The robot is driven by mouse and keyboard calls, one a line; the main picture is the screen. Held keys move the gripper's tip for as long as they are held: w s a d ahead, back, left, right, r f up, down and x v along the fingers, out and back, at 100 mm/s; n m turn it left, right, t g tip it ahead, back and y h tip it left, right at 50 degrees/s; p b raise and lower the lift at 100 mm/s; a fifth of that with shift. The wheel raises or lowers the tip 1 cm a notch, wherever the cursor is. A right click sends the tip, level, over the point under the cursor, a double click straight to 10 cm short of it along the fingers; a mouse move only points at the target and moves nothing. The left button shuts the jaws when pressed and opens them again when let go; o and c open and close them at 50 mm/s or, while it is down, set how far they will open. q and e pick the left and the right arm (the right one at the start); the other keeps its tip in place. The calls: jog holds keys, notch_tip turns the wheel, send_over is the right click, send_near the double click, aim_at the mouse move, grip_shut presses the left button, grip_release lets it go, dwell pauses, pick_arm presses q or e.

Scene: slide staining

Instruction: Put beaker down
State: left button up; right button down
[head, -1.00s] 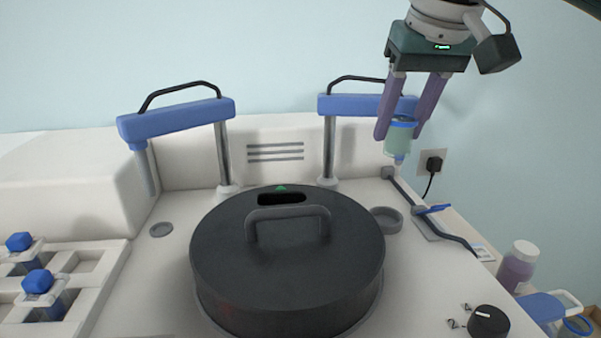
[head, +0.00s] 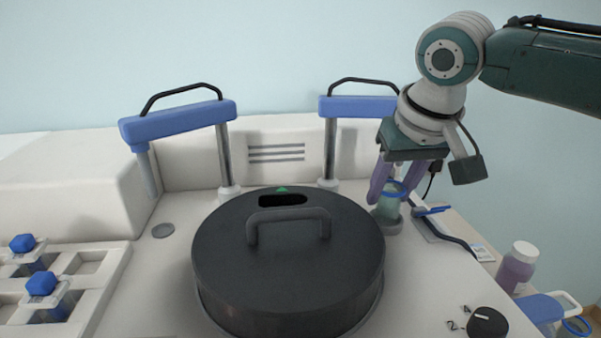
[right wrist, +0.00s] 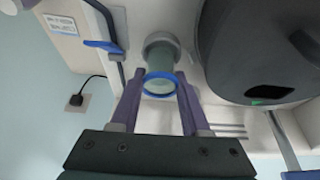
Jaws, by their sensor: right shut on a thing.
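The beaker (head: 389,205) is a small clear vessel with a blue rim and pale green contents. My right gripper (head: 387,192) is shut on it from above, with the purple fingers on either side. The beaker is upright at the round grey holder (head: 386,225) to the right of the black lid. In the right wrist view the beaker's blue rim (right wrist: 160,84) lies between the fingertips, and the grey holder (right wrist: 160,42) shows beyond it. I cannot tell whether the beaker's base rests fully in the holder. My left gripper is not in view.
A black round lid with a handle (head: 288,260) fills the middle. Two blue-topped posts (head: 180,120) stand behind. A rack with blue-capped jars (head: 42,284) is at left. A purple bottle (head: 517,267) and a knob (head: 487,322) are at right.

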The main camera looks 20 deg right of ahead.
jog(key=shift+f, duration=0.3)
jog(key=shift+c, duration=1.9)
grip_release()
jog(key=v, duration=1.2)
jog(key=shift+r, duration=0.45)
